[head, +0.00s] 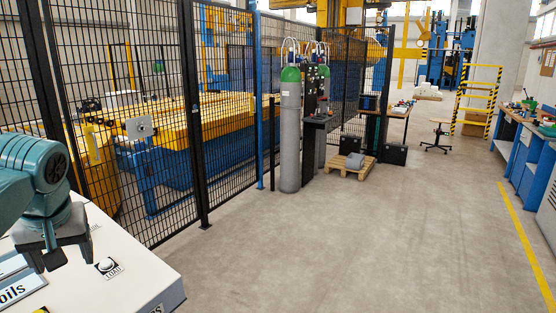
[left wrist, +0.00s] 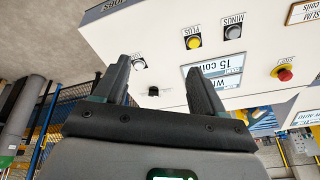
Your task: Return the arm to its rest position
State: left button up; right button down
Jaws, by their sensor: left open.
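My left gripper (head: 50,255) hangs over the white control console (head: 130,285) at the lower left of the head view, with the teal arm behind it. In the left wrist view my left gripper (left wrist: 158,68) shows two dark fingers spread apart with nothing between them. Beyond them is the console face, upside down, with a yellow PLUS button (left wrist: 194,42), a pale MINUS button (left wrist: 233,31), a display reading 15 coils (left wrist: 228,72) and a red button (left wrist: 285,74). A white LOAD button (head: 106,265) stands right of the gripper. My right gripper is out of view.
A black mesh fence (head: 150,120) runs behind the console, with yellow and blue machinery behind it. A grey gas cylinder (head: 290,135) and a wooden pallet (head: 346,168) stand farther off. A blue workbench (head: 530,160) is at the right. The concrete floor between is clear.

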pick_arm(q)
jog(key=w+d+f+m+h, duration=0.15)
jog(key=d+f, duration=0.35)
jog(key=f, duration=0.5)
jog(key=w+d+f+m+h, duration=0.15)
jog(key=d+f, duration=0.25)
jog(key=f, duration=0.6)
jog(key=w+d+f+m+h, duration=0.1)
jog(key=w+d+f+m, duration=0.3)
jog(key=f, duration=0.6)
jog(key=s+d+f+n+g+h, duration=0.1)
jog(key=s+d+f, duration=0.45)
jog(key=f, duration=0.25)
jog(key=s+d+f+n+g+h, duration=0.1)
jog(key=s+d+f+h, duration=0.1)
jog(key=s+d+f, duration=0.6)
jog(key=s+f, duration=0.5)
jog(key=s, duration=0.6)
jog(key=shift+s+f, duration=0.35)
jog(key=shift+s, duration=0.05)
jog(key=shift+d, duration=0.1)
jog(key=c, duration=0.5)
jog(key=shift+n, duration=0.3)
